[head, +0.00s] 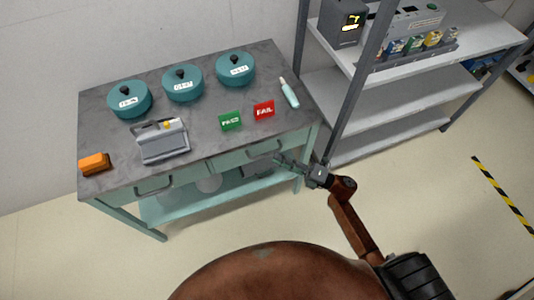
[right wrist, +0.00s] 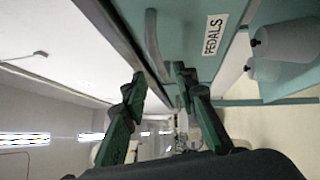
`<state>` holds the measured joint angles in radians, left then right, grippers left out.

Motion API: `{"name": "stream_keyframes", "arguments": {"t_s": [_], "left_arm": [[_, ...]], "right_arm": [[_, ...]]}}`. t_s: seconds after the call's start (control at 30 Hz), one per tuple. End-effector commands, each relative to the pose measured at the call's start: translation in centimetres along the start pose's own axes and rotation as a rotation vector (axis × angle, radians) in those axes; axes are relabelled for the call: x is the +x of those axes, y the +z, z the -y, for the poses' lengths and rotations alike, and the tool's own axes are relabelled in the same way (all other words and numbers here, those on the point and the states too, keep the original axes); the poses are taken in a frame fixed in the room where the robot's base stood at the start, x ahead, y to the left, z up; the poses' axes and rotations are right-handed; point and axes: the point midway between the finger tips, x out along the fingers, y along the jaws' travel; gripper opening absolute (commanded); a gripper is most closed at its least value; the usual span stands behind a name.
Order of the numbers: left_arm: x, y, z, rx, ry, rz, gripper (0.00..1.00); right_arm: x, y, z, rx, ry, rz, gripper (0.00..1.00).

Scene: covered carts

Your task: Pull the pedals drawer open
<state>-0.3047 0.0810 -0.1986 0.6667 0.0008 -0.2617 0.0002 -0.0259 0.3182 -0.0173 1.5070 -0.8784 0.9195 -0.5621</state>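The pedals drawer is a teal front with a white PEDALS label (right wrist: 213,33) in the right wrist view. Its pale bar handle (right wrist: 152,45) stands out beside the label. In the head view the drawer front (head: 236,159) is on the right side of the bench, and appears shut. My right gripper (head: 282,160) is at that drawer's front, near the handle. In the right wrist view its green fingers (right wrist: 160,80) are spread apart, with the handle's near end seen between the tips; I cannot tell whether they touch it. My left gripper is not in view.
The grey bench top (head: 210,100) holds several teal lidded pots, a grey device (head: 162,143), an orange block (head: 95,163), PASS and FAIL signs and a bottle (head: 289,92). A second drawer handle (head: 153,189) is at left. A metal shelf (head: 385,85) stands close right. Floor in front is clear.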

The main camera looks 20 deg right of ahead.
Motion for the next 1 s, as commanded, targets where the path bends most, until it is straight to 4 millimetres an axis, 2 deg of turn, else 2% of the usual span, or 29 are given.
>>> {"name": "stream_keyframes", "arguments": {"t_s": [0.03, 0.2, 0.4, 0.7, 1.0], "left_arm": [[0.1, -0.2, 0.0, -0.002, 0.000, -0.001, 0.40], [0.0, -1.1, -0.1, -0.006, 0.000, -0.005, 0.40], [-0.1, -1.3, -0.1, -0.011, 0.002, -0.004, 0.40], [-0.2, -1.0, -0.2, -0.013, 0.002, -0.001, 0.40], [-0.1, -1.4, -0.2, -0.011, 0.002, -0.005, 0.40]], "right_arm": [[1.0, 0.0, 0.0, 0.001, 0.002, 0.000, 0.27], [3.5, 0.1, 0.1, 0.003, 0.001, 0.003, 0.27], [5.1, 0.1, 0.1, 0.004, -0.001, 0.003, 0.27], [5.4, 0.1, 0.1, 0.005, -0.001, 0.004, 0.27], [5.3, 0.1, 0.1, 0.005, -0.001, 0.004, 0.06]]}}
